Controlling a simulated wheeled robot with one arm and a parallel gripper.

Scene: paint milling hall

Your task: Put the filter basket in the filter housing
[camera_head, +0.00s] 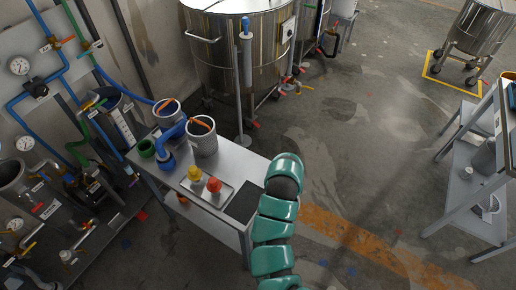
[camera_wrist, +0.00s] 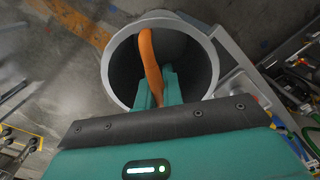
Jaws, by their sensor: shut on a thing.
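In the wrist view my gripper (camera_wrist: 165,90) is shut on the orange bail handle (camera_wrist: 150,62) of a grey, open-topped round basket, the filter basket (camera_wrist: 211,62). The basket hangs below the fingers, with its dark inside facing the camera. In the head view my teal arm covers my gripper and the held basket. An open-topped grey vessel (camera_head: 30,200) with a red label stands among the pipework at the left edge. It looks like the filter housing, but I cannot tell for certain.
Steel vats (camera_head: 240,60) stand behind. A bench (camera_head: 470,190) stands right; floor between is clear.

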